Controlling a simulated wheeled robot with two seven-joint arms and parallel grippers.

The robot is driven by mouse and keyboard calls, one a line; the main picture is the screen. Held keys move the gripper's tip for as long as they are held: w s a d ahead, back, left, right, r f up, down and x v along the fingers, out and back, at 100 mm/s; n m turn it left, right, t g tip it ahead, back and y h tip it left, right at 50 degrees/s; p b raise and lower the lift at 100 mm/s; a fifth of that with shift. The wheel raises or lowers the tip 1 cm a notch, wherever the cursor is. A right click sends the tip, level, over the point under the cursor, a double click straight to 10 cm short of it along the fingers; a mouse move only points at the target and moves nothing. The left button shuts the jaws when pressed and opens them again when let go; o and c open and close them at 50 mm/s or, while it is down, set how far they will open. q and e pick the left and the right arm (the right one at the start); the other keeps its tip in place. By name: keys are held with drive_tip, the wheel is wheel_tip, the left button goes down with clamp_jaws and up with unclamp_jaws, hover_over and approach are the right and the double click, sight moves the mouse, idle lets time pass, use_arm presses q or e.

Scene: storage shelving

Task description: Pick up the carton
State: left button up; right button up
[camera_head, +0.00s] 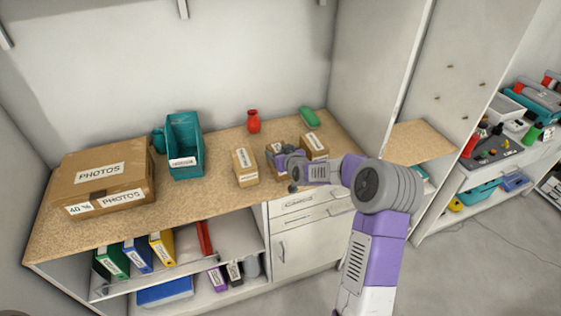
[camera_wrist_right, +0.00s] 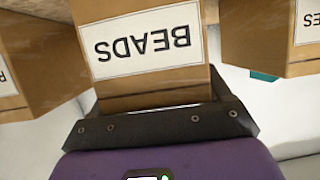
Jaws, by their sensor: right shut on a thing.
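The carton labelled BEADS (camera_wrist_right: 150,45) fills the middle of the right wrist view, its label upside down there. My right gripper (camera_wrist_right: 157,112) is shut on it, with a dark finger at each side. In the head view my right gripper (camera_head: 285,163) reaches in from the right and partly hides this carton (camera_head: 274,149), which is the middle one of three small cartons. I cannot tell whether it touches the worktop (camera_head: 215,195). My left gripper is not in view.
Small cartons stand close on both sides, one left (camera_head: 245,168) and one right (camera_head: 315,147). A large PHOTOS box (camera_head: 110,165), a teal bin (camera_head: 184,140), a red vase (camera_head: 253,121) and a green object (camera_head: 309,117) also stand on the worktop. A tall panel (camera_head: 375,70) rises at right.

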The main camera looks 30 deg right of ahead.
drive_tip(key=shift+c, duration=0.8)
wheel_tip(320, 180, up, 10)
drive_tip(key=shift+r+p, duration=0.1)
drive_tip(key=shift+p, duration=0.55)
